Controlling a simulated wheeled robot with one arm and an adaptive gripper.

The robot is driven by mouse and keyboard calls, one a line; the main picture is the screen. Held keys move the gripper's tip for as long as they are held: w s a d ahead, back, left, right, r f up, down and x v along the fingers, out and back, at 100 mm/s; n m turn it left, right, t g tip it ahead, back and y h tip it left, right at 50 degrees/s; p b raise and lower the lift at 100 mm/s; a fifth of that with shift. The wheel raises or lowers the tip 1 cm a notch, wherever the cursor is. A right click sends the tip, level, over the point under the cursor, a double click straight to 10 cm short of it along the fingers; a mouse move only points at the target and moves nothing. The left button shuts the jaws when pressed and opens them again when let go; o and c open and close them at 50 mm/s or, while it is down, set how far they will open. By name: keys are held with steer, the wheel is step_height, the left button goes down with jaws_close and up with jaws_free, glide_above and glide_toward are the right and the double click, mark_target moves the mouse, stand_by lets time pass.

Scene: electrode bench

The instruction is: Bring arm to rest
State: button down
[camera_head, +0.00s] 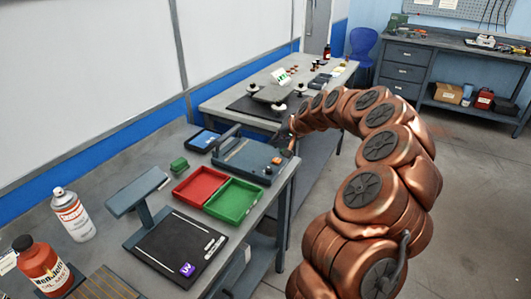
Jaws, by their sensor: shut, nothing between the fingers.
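My arm reaches up from the lower right and curves left over the bench. My gripper (284,137) is at the arm's far end, by the right end of the grey-blue device (245,163) on the near bench. It looks small and dark here, with its fingers closed and nothing visible between them. I cannot tell whether it touches the device or hangs just above it. The near bench (107,190) lies below and left of the gripper.
A red tray (199,184) and a green tray (233,201) sit side by side. A dark board (180,245) with a stand lies in front. A spray can (73,214) and an orange-red bottle (43,265) stand left. A farther bench (222,101) holds small items. Open floor (470,200) lies right.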

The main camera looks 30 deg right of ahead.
steer(key=s+a+r+n+g+y+p, duration=0.1)
steer(key=s+a+r+n+g, duration=0.25)
steer(key=a, duration=0.75)
steer(key=s+a+r+n+y+p, duration=0.15)
steer(key=s+a+r, duration=0.35)
steer(key=a, duration=0.6)
steer(key=s+a+n+g, duration=0.1)
steer(key=s+a+g, duration=0.1)
steer(key=s+a, duration=0.35)
steer(key=s+a+n+g, duration=0.1)
steer(key=s+a+n, duration=0.1)
steer(key=s, duration=0.7)
steer(key=s+f+g+h+p, duration=0.1)
steer(key=s+g+h, duration=0.1)
steer(key=s, duration=1)
steer(key=s+d+f+g+h+p, duration=0.1)
steer(key=s+f+g, duration=0.1)
steer(key=s, duration=1)
steer(key=shift+s+d+h+p, duration=0.15)
steer(key=shift+h+p, duration=0.15)
steer(key=shift+h, duration=0.05)
steer(key=shift+f+g, duration=0.1)
steer(key=shift+g, duration=0.15)
